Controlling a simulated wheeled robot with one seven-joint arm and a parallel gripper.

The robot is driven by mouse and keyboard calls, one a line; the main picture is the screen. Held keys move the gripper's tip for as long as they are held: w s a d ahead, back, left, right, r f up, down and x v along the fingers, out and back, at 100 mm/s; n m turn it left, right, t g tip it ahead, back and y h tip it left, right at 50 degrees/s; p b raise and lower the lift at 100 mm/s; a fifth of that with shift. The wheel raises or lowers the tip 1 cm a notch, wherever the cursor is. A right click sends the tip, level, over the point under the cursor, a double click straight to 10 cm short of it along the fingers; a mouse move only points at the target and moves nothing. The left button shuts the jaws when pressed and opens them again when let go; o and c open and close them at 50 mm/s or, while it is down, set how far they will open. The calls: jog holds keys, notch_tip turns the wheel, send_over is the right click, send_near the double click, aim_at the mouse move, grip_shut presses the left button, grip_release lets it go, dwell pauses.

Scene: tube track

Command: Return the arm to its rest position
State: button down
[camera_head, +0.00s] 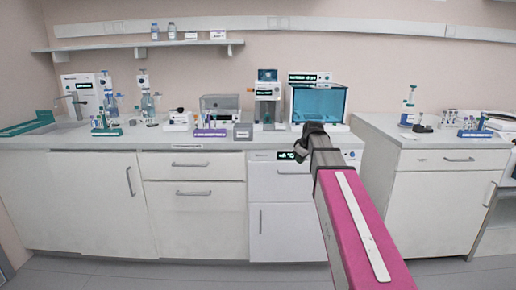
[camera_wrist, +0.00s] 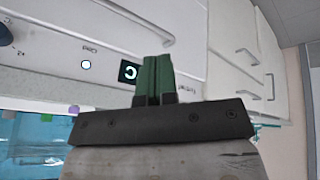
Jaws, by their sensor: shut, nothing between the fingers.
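My arm, with a pink link (camera_head: 352,228), reaches from the lower right of the head view toward the counter. My gripper (camera_head: 300,153) is at its far end, in front of the counter's front edge and the appliance front below it. In the wrist view my gripper (camera_wrist: 154,60) shows two green fingers pressed together with nothing between them. The wrist picture is tilted, with a panel bearing a small lit display (camera_wrist: 128,72) beyond the fingers.
A blue-windowed cabinet (camera_head: 319,104) stands on the counter (camera_head: 100,140) behind my gripper. Tube racks, bottles and instruments line the counter. A second counter (camera_head: 440,160) is at the right. Open floor (camera_head: 180,275) lies in front.

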jog(key=s+f+m+g+h, duration=0.2)
jog(key=s+f+m, duration=0.7)
jog(key=s+f, duration=1.7)
notch_tip(320, 180, down, 4)
jog(key=g, duration=0.2)
jog(key=shift+s+r+m+g, duration=0.15)
jog(key=shift+s+m+g, duration=0.15)
jog(key=shift+s+g, duration=0.1)
